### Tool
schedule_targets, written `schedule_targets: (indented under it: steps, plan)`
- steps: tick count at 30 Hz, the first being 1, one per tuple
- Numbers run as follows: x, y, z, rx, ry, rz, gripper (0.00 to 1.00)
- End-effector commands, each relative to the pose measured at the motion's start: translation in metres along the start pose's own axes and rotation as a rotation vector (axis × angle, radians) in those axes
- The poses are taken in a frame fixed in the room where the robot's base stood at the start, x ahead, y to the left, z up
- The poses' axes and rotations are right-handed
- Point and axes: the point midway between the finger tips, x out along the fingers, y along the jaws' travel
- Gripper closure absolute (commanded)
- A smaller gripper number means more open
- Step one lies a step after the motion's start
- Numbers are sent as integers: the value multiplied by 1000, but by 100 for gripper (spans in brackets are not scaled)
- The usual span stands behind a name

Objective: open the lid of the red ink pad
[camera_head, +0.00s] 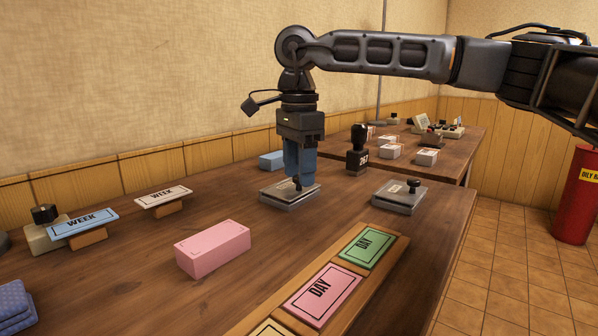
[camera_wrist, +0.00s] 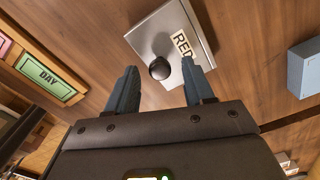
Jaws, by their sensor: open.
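The red ink pad is a flat grey metal case (camera_head: 272,196) on the table under my gripper. It also shows in the wrist view (camera_wrist: 199,22), with a "RED" label and a dark round knob (camera_wrist: 158,68) near one edge. Its lid looks shut. My gripper (camera_head: 298,184) points down over the pad. Its two blue-grey fingers are open in the wrist view (camera_wrist: 160,78), and the knob shows in the gap between them, touching neither finger there. In the head view the fingers partly hide the pad; the exact height above the lid is hard to tell.
A second grey ink pad (camera_head: 397,200) with a dark knob stands to the right. A black stamp (camera_head: 357,158) and a blue block (camera_head: 271,160) stand behind. A pink block (camera_head: 212,251) and a wooden tray (camera_head: 397,250) with coloured DAY cards are in front.

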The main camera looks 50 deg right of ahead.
Motion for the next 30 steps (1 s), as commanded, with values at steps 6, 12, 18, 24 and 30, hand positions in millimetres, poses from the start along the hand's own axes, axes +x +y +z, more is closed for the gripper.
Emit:
schedule_targets:
  steps: [6,12,18,24,30]
  plan:
    - [4,0,0,0,0,0,48]
    - [3,0,0,-1,0,0,61]
    - [3,0,0,-1,0,0,80]
    - [3,0,0,-1,0,0,99]
    - [3,0,0,-1,0,1,100]
